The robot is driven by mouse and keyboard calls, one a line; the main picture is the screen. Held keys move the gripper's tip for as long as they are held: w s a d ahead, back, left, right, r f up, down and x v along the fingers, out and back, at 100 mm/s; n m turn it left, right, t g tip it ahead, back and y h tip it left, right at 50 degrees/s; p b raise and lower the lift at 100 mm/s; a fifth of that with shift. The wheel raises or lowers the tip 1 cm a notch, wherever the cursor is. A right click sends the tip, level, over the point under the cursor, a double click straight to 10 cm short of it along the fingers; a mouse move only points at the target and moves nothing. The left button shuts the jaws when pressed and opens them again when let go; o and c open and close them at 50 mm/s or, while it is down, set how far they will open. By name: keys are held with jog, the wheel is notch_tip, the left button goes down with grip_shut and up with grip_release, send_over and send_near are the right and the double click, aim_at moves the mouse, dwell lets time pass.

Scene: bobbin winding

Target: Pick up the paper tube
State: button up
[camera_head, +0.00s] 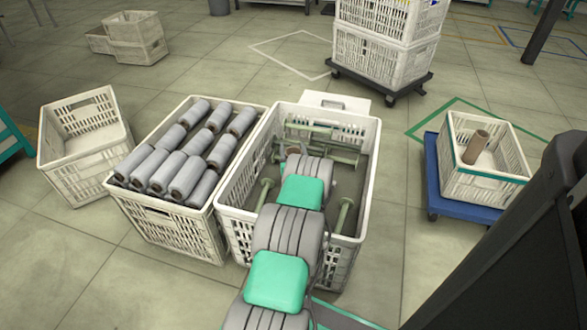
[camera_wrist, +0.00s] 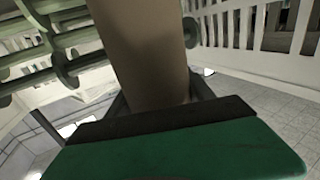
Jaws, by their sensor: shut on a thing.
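In the wrist view a plain brown paper tube (camera_wrist: 150,50) stands between the fingers of my gripper (camera_wrist: 158,98), which is shut on it. The tube runs up out of the top of that view, so its far end is cut off. In the head view my arm reaches over the middle white crate (camera_head: 233,213). My gripper and the held tube are mostly hidden there behind my arm. Another brown paper tube (camera_head: 476,147) stands tilted in a small white crate (camera_head: 485,188) at the right.
Green bobbins (camera_head: 344,214) lie in the middle crate and show close by in the wrist view (camera_wrist: 60,70). A crate of grey wound rolls (camera_head: 190,174) stands left of it. An empty crate (camera_head: 85,165) is further left. Stacked crates (camera_head: 385,55) stand behind. A blue dolly (camera_head: 432,170) carries the right crate.

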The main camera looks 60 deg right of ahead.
grip_shut()
